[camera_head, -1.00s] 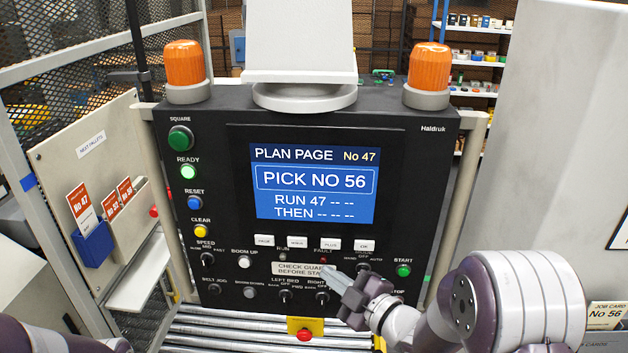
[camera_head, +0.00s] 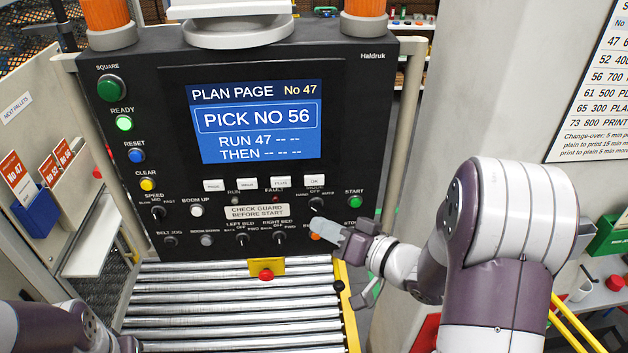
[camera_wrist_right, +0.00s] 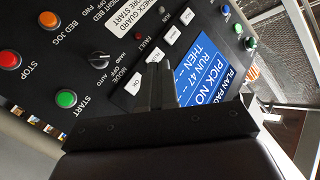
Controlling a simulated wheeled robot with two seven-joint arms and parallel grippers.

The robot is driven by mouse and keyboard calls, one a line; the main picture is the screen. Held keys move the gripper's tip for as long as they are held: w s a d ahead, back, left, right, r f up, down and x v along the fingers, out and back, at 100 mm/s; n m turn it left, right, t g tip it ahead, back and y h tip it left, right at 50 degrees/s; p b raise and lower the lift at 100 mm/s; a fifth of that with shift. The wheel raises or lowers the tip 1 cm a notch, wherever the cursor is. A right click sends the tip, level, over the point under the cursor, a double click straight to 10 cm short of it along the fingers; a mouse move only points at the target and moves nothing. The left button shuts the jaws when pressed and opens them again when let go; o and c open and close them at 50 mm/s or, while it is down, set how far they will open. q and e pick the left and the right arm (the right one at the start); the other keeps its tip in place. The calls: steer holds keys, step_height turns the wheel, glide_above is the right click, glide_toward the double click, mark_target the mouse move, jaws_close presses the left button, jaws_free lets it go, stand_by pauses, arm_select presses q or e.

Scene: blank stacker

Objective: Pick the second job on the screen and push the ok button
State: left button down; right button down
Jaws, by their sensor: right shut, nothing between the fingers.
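The screen (camera_head: 255,122) on the black panel reads PLAN PAGE No 47, PICK NO 56, RUN 47, with dashes after THEN. Below it is a row of white keys, with the OK key (camera_head: 314,181) at the right end; it also shows in the right wrist view (camera_wrist_right: 135,86). My right gripper (camera_head: 318,226) is shut and empty, in front of the panel below the OK key. Its tips partly cover the orange bed-jog button. In the right wrist view the shut fingers (camera_wrist_right: 160,84) overlap the key row and screen edge. My left gripper is out of view.
The mode knob (camera_head: 316,203) and green START button (camera_head: 355,202) sit near my right gripper. A roller conveyor (camera_head: 235,305) runs below the panel, with a red button (camera_head: 266,275) on a yellow mount. Job cards (camera_head: 17,176) stand at the left. A printed job list (camera_head: 592,100) hangs right.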

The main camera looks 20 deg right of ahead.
mark_target(314, 180)
steer(key=shift+d, duration=0.1)
steer(key=w+d+b, duration=0.1)
steer(key=w+d, duration=0.1)
steer(key=w, duration=0.6)
steer(key=shift+w+d, duration=0.15)
steer(key=shift+w, duration=0.05)
steer(key=shift+w, duration=0.15)
stand_by(1.9)
steer(key=shift+w+d, duration=0.15)
steer(key=shift+w, duration=0.1)
